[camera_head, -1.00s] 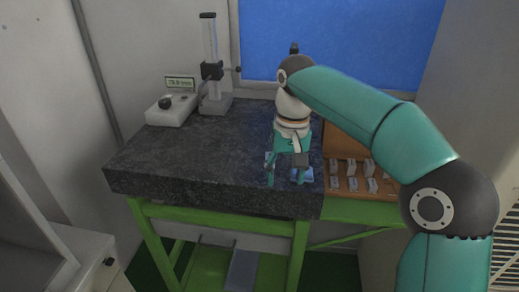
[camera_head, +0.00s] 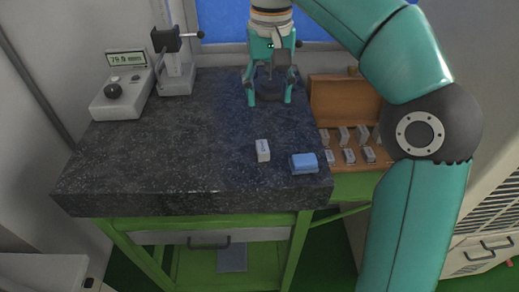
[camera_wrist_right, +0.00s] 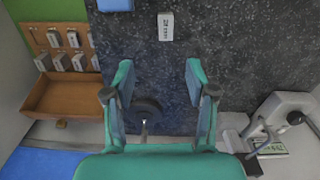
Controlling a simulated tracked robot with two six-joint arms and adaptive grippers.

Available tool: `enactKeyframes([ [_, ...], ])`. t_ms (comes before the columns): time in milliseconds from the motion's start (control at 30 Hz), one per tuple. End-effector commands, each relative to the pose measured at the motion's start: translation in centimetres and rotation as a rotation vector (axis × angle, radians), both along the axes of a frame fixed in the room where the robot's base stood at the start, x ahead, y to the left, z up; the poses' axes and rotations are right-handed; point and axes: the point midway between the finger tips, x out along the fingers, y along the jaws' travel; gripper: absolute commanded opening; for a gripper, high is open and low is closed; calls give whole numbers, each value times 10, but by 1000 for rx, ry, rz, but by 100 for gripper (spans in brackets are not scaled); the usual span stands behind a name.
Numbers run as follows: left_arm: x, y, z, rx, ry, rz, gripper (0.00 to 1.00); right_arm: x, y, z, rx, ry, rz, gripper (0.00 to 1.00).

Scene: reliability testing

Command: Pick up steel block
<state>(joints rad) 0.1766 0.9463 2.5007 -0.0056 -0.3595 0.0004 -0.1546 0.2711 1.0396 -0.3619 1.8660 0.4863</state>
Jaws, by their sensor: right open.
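A small light grey steel block (camera_head: 262,150) with dark lettering stands alone on the dark granite slab (camera_head: 160,165). It also shows near the top of the right wrist view (camera_wrist_right: 166,27). My right gripper (camera_head: 268,101) is open, with its fingers pointing down, over the rear part of the slab behind the block. In the right wrist view, its spread fingers (camera_wrist_right: 159,68) have nothing gripped, and the block lies apart, beyond the tips. My left gripper is not in view.
A blue block-like item (camera_head: 304,163) lies right of the steel block. An open wooden case (camera_head: 340,95) with several grey blocks stands at the right. A digital readout unit (camera_head: 121,98) and a column stand (camera_head: 174,80) occupy the back left. The slab's left and front are clear.

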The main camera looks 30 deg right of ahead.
Motion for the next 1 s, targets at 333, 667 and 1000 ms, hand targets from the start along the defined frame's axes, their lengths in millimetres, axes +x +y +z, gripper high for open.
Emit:
enactKeyframes([
  [333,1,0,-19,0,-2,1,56,1,1,-73,-1,5,1,56],
  [667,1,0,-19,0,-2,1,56,1,3,-94,-1,4,0,56],
  [1000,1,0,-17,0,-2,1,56,0,9,-135,0,2,-2,56],
])
